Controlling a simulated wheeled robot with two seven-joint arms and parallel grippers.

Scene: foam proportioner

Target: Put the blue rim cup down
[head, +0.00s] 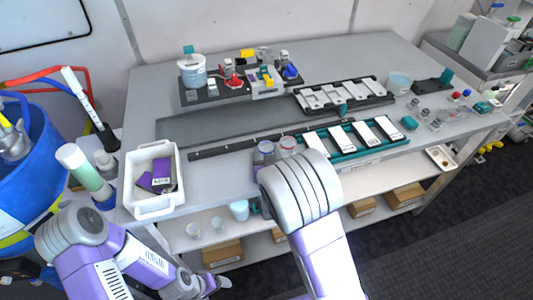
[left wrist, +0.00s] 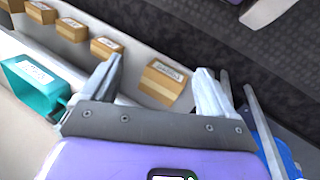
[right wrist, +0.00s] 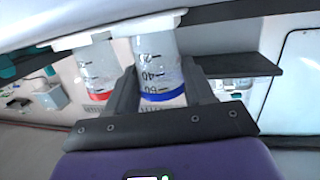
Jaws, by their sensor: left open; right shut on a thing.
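The blue rim cup (right wrist: 160,72) is a clear cup with dark graduation marks, between the fingers of my right gripper (right wrist: 165,92) in the right wrist view. My right gripper is shut on it. In the head view the cup (head: 265,147) shows at the bench's front edge, partly hidden by my right arm. A white edge lies against its end away from the blue rim; I cannot tell whether it rests on the bench. My left gripper (left wrist: 160,95) is open and empty, low in front of the bench's lower shelves.
A red rim cup (right wrist: 97,72) is close beside the blue one. A white bin (head: 133,200) with purple boxes stands at the bench's left front, and a teal-framed rack (head: 318,143) stands to the right. Several cardboard boxes (left wrist: 162,80) are on the lower shelf.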

